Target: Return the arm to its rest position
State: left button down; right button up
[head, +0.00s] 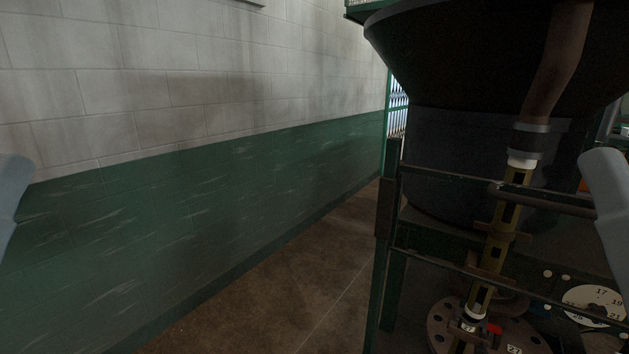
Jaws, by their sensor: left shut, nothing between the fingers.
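A pale grey rounded part of my left arm shows at the far left edge of the head view, cut off by the frame. A matching pale grey part of my right arm shows at the right edge. Both stand apart from the wall. No fingers of either gripper can be made out. No object is seen held by either arm.
A large black hopper-like body (465,50) fills the upper right above a dark green frame (388,215). A brown hose (556,60) runs down to an olive slotted bar (507,210). A grey and green wall (200,210) and clear brown floor (310,270) lie left.

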pick_arm(q)
notch_tip(320, 180, up, 38)
jog(key=p, duration=3.8)
pick_arm(e)
notch_tip(320, 180, up, 38)
jog(key=shift+w+f+y, duration=0.25)
jog(key=shift+w+y, duration=0.05)
jog(key=shift+w, duration=0.05)
jog(key=shift+a, duration=0.1)
